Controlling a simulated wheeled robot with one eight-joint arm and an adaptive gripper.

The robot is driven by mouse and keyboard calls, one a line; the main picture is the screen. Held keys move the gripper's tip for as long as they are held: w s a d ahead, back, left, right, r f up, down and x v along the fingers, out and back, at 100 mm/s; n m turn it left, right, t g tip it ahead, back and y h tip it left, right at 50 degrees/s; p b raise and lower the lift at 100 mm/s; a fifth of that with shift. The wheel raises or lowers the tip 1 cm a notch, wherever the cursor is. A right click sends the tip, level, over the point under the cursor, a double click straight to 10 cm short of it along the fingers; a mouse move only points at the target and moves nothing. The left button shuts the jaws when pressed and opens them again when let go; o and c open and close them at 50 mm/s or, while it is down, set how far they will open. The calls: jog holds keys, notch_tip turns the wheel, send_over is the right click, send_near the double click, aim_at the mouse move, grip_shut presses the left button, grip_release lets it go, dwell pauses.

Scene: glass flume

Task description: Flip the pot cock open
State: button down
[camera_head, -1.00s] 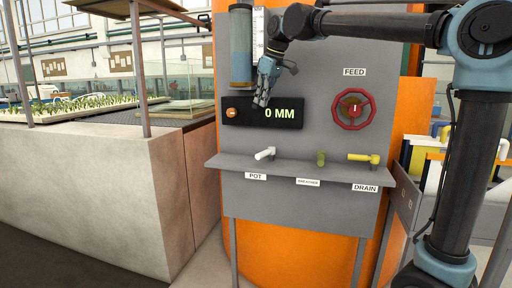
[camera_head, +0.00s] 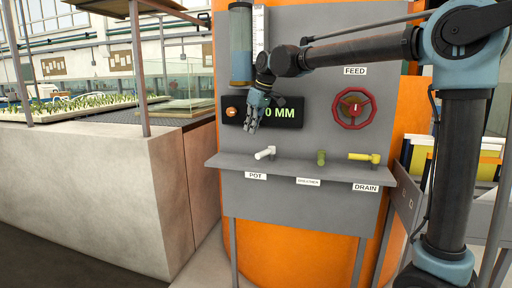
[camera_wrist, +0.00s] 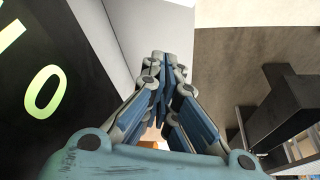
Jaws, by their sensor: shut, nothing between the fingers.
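The pot cock (camera_head: 265,153) has a white lever and sits on the grey shelf above the label POT (camera_head: 256,176). Its lever points down to the left in the head view. My gripper (camera_head: 251,127) is shut and empty. It hangs in front of the black display, above and a little left of the pot cock, apart from it. In the wrist view the closed fingers (camera_wrist: 170,62) show in the middle. I cannot make out the pot cock in that view.
A black display (camera_head: 290,113) reads 0 MM. A red FEED wheel (camera_head: 354,109) is on the grey panel. On the shelf (camera_head: 225,162) stand a green cock (camera_head: 321,158) and a yellow DRAIN cock (camera_head: 363,157). A concrete wall (camera_head: 110,190) stands at left.

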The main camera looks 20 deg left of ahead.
aim_at(266, 153)
jog(key=x, duration=0.7)
jog(key=shift+s+d+f, duration=0.1)
jog(key=shift+d, duration=0.35)
jog(key=shift+s+d+f, duration=0.1)
jog(key=shift+s+d, duration=0.05)
jog(key=shift+d, duration=0.35)
jog(key=shift+s+d+f, duration=0.1)
jog(key=shift+d, duration=0.35)
jog(key=shift+s+d+f, duration=0.1)
jog(key=shift+d, duration=0.4)
